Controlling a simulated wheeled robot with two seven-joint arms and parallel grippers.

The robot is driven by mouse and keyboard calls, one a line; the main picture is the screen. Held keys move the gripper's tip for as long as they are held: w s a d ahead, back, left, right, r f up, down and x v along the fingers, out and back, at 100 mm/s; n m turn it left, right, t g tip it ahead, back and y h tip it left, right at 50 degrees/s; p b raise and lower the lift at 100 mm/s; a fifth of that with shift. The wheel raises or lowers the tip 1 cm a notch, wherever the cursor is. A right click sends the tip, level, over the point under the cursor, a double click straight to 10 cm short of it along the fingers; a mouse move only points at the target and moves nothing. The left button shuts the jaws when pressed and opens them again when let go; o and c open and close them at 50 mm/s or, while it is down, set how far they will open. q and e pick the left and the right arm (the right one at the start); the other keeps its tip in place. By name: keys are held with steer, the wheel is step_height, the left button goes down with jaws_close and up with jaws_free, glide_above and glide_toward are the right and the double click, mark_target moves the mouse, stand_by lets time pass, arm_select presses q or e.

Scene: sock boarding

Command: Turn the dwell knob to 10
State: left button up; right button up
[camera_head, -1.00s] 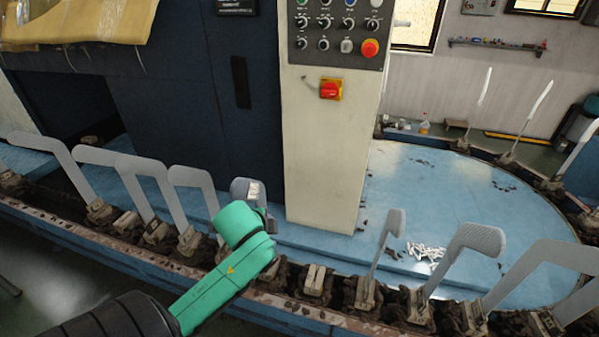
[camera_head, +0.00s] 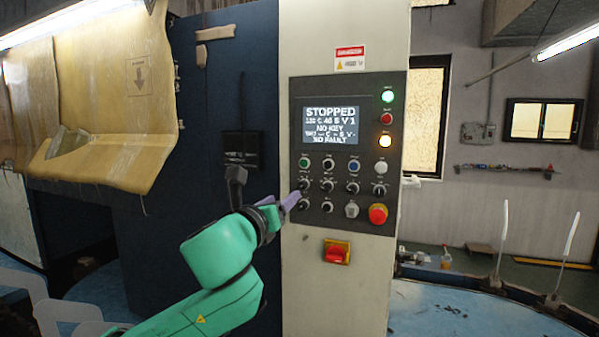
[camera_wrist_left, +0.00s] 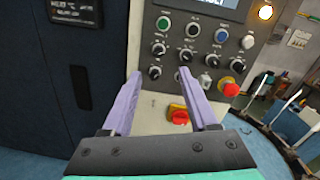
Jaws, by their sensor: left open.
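The control panel (camera_head: 345,150) on the cream cabinet carries black knobs in two rows below its screen. Their labels are too small to read, so I cannot tell which is the dwell knob or its setting. My left gripper (camera_head: 284,201) has purple fingers, open, at the panel's lower left edge. In the left wrist view the open fingers (camera_wrist_left: 160,73) frame the lower-left knob (camera_wrist_left: 155,73), with nothing visibly held. That knob also shows in the head view (camera_head: 303,204), close to a fingertip; contact cannot be told. My right gripper is not in view.
A red emergency button (camera_head: 378,214) sits at the panel's lower right. A red and yellow switch (camera_head: 336,252) is below the panel. A dark blue cabinet wall (camera_head: 250,80) stands at left.

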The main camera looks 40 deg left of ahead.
arm_select(q)
steer(key=p, duration=0.1)
glide_toward(301, 188)
steer(key=r, duration=0.2)
steer(key=w+a, duration=0.1)
steer(key=w, duration=0.1)
steer(key=w+a+f+p, duration=0.1)
steer(key=w, duration=0.1)
steer(key=w+a+f+p, duration=0.1)
steer(key=w, duration=0.2)
steer(key=shift+a, duration=0.1)
steer(key=shift+w+a, duration=0.15)
steer(key=shift+w, duration=0.25)
steer(key=shift+r, duration=0.25)
steer(key=shift+w, duration=0.2)
steer(key=shift+w+f, duration=0.1)
steer(key=shift+c, duration=0.2)
jaws_close()
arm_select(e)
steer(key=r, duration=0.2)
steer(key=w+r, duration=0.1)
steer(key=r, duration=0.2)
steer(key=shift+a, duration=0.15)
